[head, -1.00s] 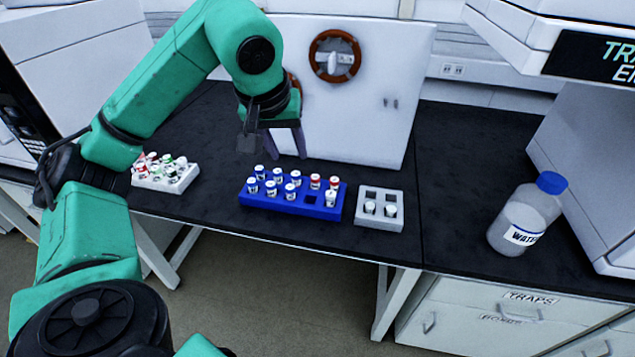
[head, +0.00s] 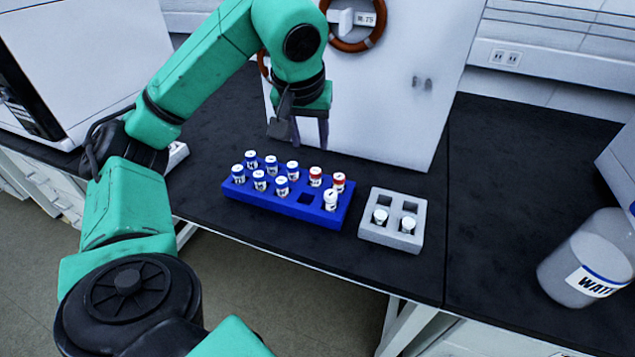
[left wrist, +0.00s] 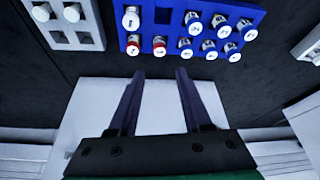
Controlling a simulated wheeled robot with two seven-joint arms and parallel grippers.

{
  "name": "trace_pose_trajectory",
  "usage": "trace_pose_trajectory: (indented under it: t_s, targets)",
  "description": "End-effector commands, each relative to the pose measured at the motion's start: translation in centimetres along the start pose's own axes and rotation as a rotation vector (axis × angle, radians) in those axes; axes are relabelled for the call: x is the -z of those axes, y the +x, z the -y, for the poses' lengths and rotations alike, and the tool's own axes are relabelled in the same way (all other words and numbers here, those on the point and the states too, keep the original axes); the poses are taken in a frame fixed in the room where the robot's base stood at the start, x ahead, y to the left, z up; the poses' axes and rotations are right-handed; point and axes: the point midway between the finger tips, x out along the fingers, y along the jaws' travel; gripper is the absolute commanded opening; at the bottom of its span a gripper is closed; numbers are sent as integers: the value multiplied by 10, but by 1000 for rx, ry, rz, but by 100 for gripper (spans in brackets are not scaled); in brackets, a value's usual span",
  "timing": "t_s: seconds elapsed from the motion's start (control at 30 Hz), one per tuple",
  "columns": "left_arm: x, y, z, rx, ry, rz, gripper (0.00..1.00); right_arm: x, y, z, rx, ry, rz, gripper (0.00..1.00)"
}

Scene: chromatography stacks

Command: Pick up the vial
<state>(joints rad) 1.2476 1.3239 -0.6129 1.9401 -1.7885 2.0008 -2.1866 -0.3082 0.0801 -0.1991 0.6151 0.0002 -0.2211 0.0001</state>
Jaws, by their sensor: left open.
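Several vials stand upright in a blue rack (head: 275,207) on the black bench. A plain white vial (head: 330,200) stands at the front right corner, beside an empty slot. My left gripper (head: 312,143) is open and empty, behind and above the rack's right half. In the left wrist view its two fingers (left wrist: 160,73) are apart with nothing between them. My right gripper is not in view.
A grey rack (head: 388,238) with two white-capped vials and two empty slots stands right of the blue rack. A white panel (head: 420,120) rises behind. A water bottle (head: 590,262) stands at the right. Bare bench (head: 500,190) lies between.

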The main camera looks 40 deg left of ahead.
Motion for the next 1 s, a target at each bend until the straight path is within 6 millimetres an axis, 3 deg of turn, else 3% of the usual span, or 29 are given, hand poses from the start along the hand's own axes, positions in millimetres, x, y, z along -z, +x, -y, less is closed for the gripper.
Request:
trace_pose_trajectory:
  t_s: [0.1,0.3,0.47,0.63,0.73,0.93,0.97,1.0]
  targets:
    - [-2,27,1,4,0,5,49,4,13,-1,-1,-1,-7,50]
    - [-1,75,1,3,-2,3,49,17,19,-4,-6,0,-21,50]
    - [0,95,0,2,-1,1,49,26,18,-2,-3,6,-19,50]
    - [-1,128,-1,2,0,3,49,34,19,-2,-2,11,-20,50]
    - [0,140,-1,1,0,1,49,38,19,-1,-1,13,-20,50]
    - [0,140,-1,0,0,0,49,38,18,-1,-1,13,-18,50]
    - [0,140,-1,0,0,0,41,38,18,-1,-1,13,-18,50]
    - [0,140,-1,0,0,0,26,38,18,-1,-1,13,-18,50]
